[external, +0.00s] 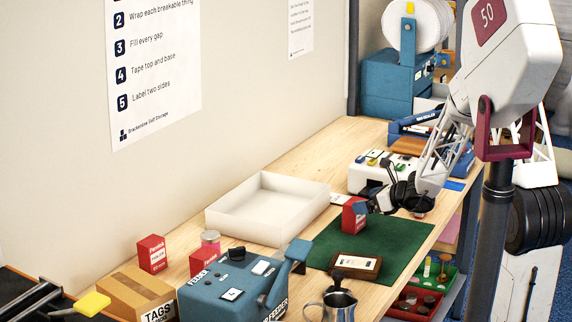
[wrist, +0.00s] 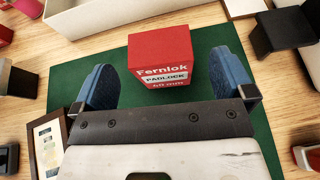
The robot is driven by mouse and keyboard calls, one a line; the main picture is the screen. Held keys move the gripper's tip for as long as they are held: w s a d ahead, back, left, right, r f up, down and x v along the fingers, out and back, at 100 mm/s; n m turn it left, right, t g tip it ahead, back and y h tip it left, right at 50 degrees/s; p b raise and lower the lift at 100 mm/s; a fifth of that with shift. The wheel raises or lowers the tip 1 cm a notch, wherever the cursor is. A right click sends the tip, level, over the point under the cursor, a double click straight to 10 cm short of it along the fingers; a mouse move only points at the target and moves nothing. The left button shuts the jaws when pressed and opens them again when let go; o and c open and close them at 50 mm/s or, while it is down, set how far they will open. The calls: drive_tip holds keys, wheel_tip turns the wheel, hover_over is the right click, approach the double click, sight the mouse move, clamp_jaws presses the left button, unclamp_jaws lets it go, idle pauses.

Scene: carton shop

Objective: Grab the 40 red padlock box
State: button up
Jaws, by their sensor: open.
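A red box (wrist: 163,55) labelled "Fernlok PADLOCK" stands on the green mat, between and slightly beyond my gripper's blue fingertips in the wrist view. The same box (external: 352,217) shows on the mat's far side in the external view. My gripper (external: 364,208) is open beside it; in the wrist view my gripper (wrist: 162,66) has a finger to each side, with gaps visible. Two other red Fernlok boxes stand further left, one near the wall (external: 152,256) and one (external: 202,263) behind the blue machine.
A white tray (external: 232,226) lies behind the green mat (external: 400,238). A brown framed plaque (external: 346,268) and a metal pitcher (external: 338,302) are in front. A blue label feeder (external: 225,298), a carton (external: 133,293) and a white device (external: 366,176) flank the mat.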

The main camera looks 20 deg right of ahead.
sight(355, 198)
drive_tip(key=shift+x, duration=2.35)
drive_tip(key=shift+r, duration=0.1)
drive_tip(key=c, duration=1.1)
drive_tip(key=shift+r, duration=0.2)
drive_tip(key=shift+r, duration=0.55)
drive_tip(key=shift+s+r, duration=0.2)
drive_tip(key=shift+r, duration=0.35)
drive_tip(key=shift+s+r, duration=0.2)
drive_tip(key=shift+r, duration=0.35)
drive_tip(key=s+d+r, duration=0.1)
drive_tip(key=s, duration=1.4)
drive_tip(key=shift+d, duration=0.25)
drive_tip(key=shift+r, duration=0.15)
